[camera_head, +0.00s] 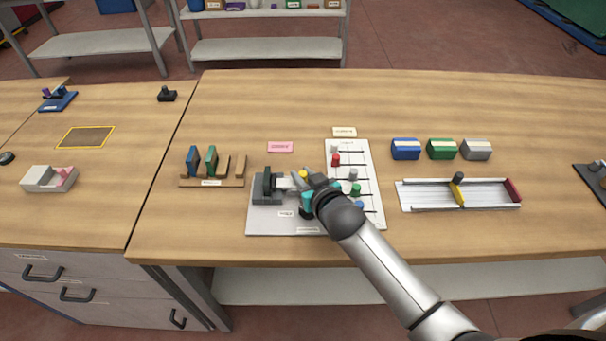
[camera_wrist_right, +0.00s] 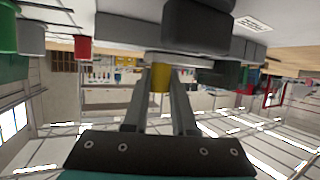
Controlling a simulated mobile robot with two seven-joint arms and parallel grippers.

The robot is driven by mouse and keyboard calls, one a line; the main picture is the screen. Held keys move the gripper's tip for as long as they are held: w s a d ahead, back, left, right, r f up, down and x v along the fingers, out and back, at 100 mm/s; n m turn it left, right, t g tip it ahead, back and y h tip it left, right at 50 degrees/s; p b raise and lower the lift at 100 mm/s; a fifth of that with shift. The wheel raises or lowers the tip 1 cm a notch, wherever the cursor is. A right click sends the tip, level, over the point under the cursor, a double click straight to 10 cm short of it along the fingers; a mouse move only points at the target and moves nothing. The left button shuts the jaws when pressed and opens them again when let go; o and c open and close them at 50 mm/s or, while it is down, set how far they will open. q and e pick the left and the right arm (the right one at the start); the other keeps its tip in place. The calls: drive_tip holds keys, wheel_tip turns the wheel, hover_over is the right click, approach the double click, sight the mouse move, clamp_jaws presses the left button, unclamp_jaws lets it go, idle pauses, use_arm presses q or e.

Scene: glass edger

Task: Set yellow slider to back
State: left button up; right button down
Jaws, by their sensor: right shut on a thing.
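The yellow knob (camera_wrist_right: 160,77) of the slider sits between the fingertips of my right gripper (camera_wrist_right: 161,70) in the wrist view, and the fingers are shut on it. In the head view a small bit of yellow (camera_head: 303,174) shows beside my right gripper (camera_head: 292,183), which reaches in from the lower right over the white panel (camera_head: 263,224). The gripper and wrist hide most of the slider's track, so I cannot tell exactly where along it the knob stands. My left gripper is not in view.
A dark grey block device (camera_head: 265,188) stands close left of my fingers. A slotted board (camera_head: 335,205) with red, white, green and blue knobs lies right of my wrist. A wooden rack (camera_head: 212,183) stands left. A rail with a yellow carriage (camera_head: 459,192) lies right.

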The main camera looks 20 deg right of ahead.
idle(0.7)
drive_tip(key=d+p, duration=0.1)
drive_tip(key=s+d, duration=0.1)
drive_tip(key=d, duration=0.1)
drive_tip(key=shift+d+p, duration=0.15)
drive_tip(key=shift+p, duration=0.25)
drive_tip(key=shift+d, duration=0.25)
drive_tip(key=shift+f, duration=0.1)
drive_tip(key=c, duration=0.7)
unclamp_jaws()
drive_tip(key=shift+s, duration=0.1)
drive_tip(key=shift+s, duration=0.1)
drive_tip(key=shift+s+r, duration=0.25)
drive_tip(key=shift+s, duration=0.05)
drive_tip(key=p+v, duration=0.3)
drive_tip(key=v, duration=1.1)
